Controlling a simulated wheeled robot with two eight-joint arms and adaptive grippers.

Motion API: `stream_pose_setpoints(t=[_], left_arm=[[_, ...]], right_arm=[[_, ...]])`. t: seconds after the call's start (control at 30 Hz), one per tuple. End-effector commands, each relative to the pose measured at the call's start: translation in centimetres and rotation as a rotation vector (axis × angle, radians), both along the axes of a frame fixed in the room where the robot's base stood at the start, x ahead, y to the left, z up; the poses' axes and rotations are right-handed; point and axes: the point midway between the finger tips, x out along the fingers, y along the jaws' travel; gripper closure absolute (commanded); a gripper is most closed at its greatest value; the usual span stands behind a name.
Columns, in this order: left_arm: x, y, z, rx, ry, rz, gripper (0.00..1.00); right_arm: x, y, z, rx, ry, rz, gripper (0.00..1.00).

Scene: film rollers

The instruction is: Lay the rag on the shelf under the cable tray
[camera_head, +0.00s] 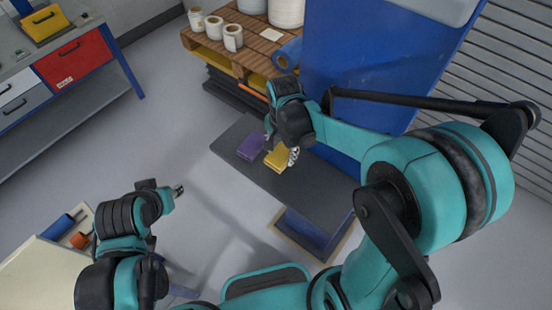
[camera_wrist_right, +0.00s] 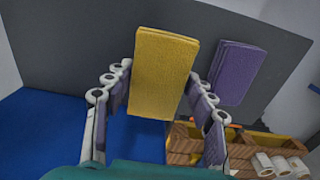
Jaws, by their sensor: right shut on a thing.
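A yellow folded rag (camera_head: 278,158) is held in my right gripper (camera_head: 283,149) above the dark grey shelf (camera_head: 232,157). In the right wrist view the rag (camera_wrist_right: 163,72) stands between the two fingers of my right gripper (camera_wrist_right: 157,108). A purple folded cloth (camera_head: 252,146) lies on the dark grey surface beside it; it also shows in the right wrist view (camera_wrist_right: 235,72). My left gripper (camera_head: 178,190) is away to the lower left, too small to judge its opening. I cannot make out a cable tray.
A blue panel (camera_head: 345,80) rises behind my right arm. A wooden pallet (camera_head: 240,35) with white rolls stands at the back. A bench with a red drawer (camera_head: 75,61) is at the upper left. A pale table (camera_head: 40,268) is at the lower left. Open floor lies between.

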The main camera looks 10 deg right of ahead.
Motion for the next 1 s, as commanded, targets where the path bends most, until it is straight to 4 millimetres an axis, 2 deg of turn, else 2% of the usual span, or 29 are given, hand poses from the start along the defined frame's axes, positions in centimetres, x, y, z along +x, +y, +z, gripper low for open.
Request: stream_pose_setpoints(t=[0.1,0.27,0.5,0.87,0.9,0.97,1.0], left_arm=[[0.0,0.0,-0.4,0.0,0.0,0.0,0.66],[0.0,0.0,-0.6,0.0,0.0,0.0,0.66],[0.0,0.0,-1.8,0.0,0.0,0.0,0.66],[0.0,0.0,-2.0,0.0,0.0,0.0,0.66],[0.0,0.0,-2.0,0.0,0.0,0.0,0.66],[0.0,0.0,-1.9,0.0,0.0,0.0,0.66],[0.0,0.0,-1.9,0.0,0.0,0.0,0.66]], right_arm=[[1.2,0.9,-0.9,0.0,0.0,0.002,0.68],[1.6,1.1,-1.6,0.0,0.0,0.0,0.68],[1.5,1.1,-5.0,0.0,0.0,0.001,0.68],[1.5,1.1,-5.4,0.0,0.0,0.001,0.68],[1.5,1.1,-5.5,0.0,0.0,0.001,0.42],[1.5,1.1,-5.4,0.0,0.0,0.001,0.27],[1.5,1.1,-5.4,0.0,0.0,0.001,0.24]])
